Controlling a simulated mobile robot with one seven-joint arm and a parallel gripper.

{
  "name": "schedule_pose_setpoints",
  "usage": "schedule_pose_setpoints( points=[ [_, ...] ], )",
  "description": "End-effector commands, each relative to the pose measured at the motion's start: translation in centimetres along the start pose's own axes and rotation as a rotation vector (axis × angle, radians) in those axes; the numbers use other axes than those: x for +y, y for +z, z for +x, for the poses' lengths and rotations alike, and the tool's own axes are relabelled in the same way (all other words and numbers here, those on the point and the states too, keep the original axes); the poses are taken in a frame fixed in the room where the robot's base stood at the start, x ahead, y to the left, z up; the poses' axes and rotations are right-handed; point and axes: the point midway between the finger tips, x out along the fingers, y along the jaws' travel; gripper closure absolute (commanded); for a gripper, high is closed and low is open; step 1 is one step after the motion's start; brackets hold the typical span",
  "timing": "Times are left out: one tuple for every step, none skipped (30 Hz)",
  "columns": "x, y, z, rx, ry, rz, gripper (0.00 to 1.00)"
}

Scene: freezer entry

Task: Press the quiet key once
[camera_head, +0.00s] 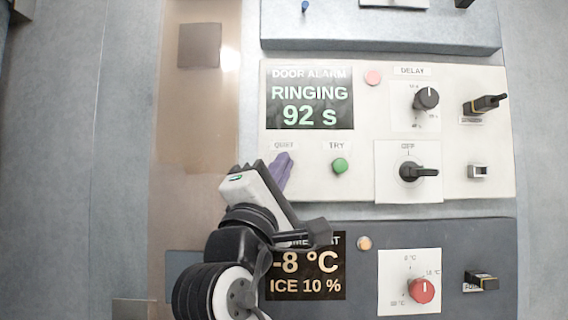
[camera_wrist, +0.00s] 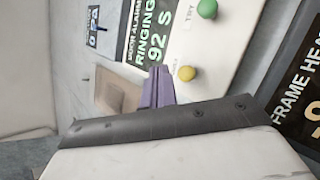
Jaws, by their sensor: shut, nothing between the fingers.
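The quiet key is hidden in the head view behind my gripper, under the QUIET label (camera_head: 284,146). In the wrist view a round yellow button (camera_wrist: 187,73), next to the green one, shows just right of my fingertips; by its position it is the quiet key. My gripper (camera_head: 285,160) has purple fingers, shut and empty, in front of the white door alarm panel. The fingers also show in the wrist view (camera_wrist: 160,78), with a small gap in the picture to the yellow button. Whether they touch the panel I cannot tell. The alarm display (camera_head: 309,95) reads RINGING, 92 s.
The green TRY button (camera_head: 340,166) sits right of the quiet key. A black DELAY knob (camera_head: 426,98), a black OFF knob (camera_head: 412,171) and a black toggle (camera_head: 484,104) are further right. Below is a dark panel with a -8 °C display (camera_head: 307,275) and red knob (camera_head: 422,290).

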Motion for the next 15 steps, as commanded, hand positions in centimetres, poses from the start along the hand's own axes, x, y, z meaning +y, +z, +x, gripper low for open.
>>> schedule_pose_setpoints(
  points=[
    [-0.3, -0.4, 0.5, 0.001, -0.001, 0.000, 1.00],
    [-0.5, -0.6, 0.8, 0.001, -0.002, 0.000, 1.00],
    [-0.7, -0.8, 1.1, 0.001, -0.001, 0.000, 1.00],
    [-0.9, -0.9, 1.3, 0.001, 0.000, 0.000, 1.00],
    [-1.0, -1.1, 1.5, 0.001, -0.001, -0.001, 1.00],
    [-1.2, -1.3, 1.7, 0.001, -0.001, 0.000, 1.00],
    [-1.3, -1.4, 1.9, 0.001, -0.001, 0.000, 1.00],
    [-1.4, -1.5, 2.0, 0.001, 0.000, 0.001, 1.00],
    [-1.5, -1.6, 2.1, 0.001, 0.001, 0.001, 1.00],
    [-1.5, -1.6, 2.2, 0.001, 0.001, 0.001, 1.00],
    [-1.6, -1.7, 2.2, 0.001, 0.001, 0.000, 1.00],
    [-1.6, -1.7, 2.3, 0.001, 0.001, 0.000, 1.00],
    [-1.6, -1.7, 2.3, 0.001, 0.001, 0.000, 1.00],
    [-1.7, -1.7, 2.3, 0.001, 0.001, 0.000, 1.00],
    [-1.7, -1.8, 2.3, 0.001, 0.001, 0.000, 1.00]
  ],
)
